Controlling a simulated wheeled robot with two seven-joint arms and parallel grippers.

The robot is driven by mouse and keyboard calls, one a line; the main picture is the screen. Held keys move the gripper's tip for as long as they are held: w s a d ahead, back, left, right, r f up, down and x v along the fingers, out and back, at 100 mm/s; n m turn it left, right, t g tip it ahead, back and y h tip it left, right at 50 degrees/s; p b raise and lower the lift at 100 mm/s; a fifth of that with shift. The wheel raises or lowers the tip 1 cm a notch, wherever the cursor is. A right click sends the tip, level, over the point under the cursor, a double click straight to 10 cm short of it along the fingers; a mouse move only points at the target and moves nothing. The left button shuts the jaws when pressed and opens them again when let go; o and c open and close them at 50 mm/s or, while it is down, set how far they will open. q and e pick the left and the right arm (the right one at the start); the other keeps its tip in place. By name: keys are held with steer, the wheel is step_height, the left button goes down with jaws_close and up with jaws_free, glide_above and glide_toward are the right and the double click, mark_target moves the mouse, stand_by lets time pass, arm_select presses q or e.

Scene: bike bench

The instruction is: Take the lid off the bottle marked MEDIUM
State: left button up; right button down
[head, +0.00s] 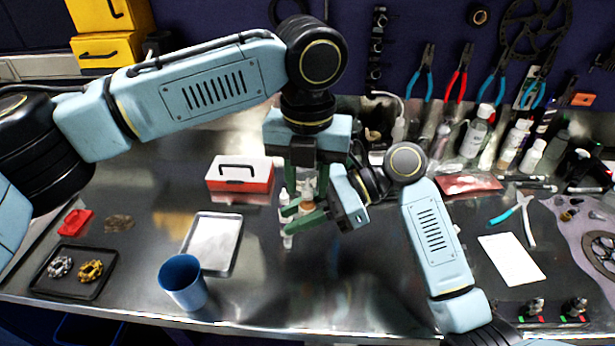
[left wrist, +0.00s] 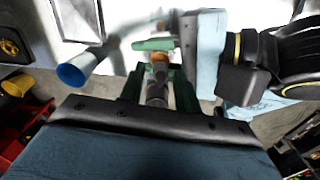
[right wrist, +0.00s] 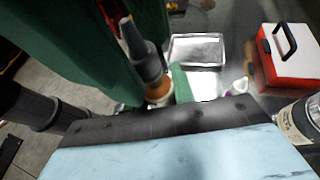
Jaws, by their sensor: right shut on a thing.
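My right gripper (head: 303,212) is shut on a small bottle with an orange-brown body (head: 307,206). This bottle also shows in the right wrist view (right wrist: 158,92), topped by a dark grey tapered lid (right wrist: 140,50). My left gripper (left wrist: 158,90) points down from above. Its green fingers stand on either side of the dark lid, with gaps showing in the left wrist view, so it looks open around it. Other small white-topped bottles (head: 284,196) stand just left of the held one. No label wording is readable, so I cannot tell which bottle is marked MEDIUM.
A red and white case (head: 240,175) stands left of the grippers. A silver tray (head: 212,243) and a blue cup (head: 182,282) are at front left. Several bottles and tools crowd the back right. The bench front centre is clear.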

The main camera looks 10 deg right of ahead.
arm_select(q)
steer(key=shift+o, duration=0.2)
steer(key=shift+r, duration=0.1)
step_height(320, 180, up, 4)
steer(key=shift+r, duration=0.2)
steer(key=shift+c, duration=0.3)
step_height(320, 180, up, 2)
steer(key=shift+r+m, duration=0.15)
steer(key=shift+m, duration=0.95)
steer(key=shift+r+m, duration=0.35)
steer(key=shift+m, duration=0.15)
step_height(320, 180, down, 8)
steer(key=shift+r, duration=0.2)
jaws_close()
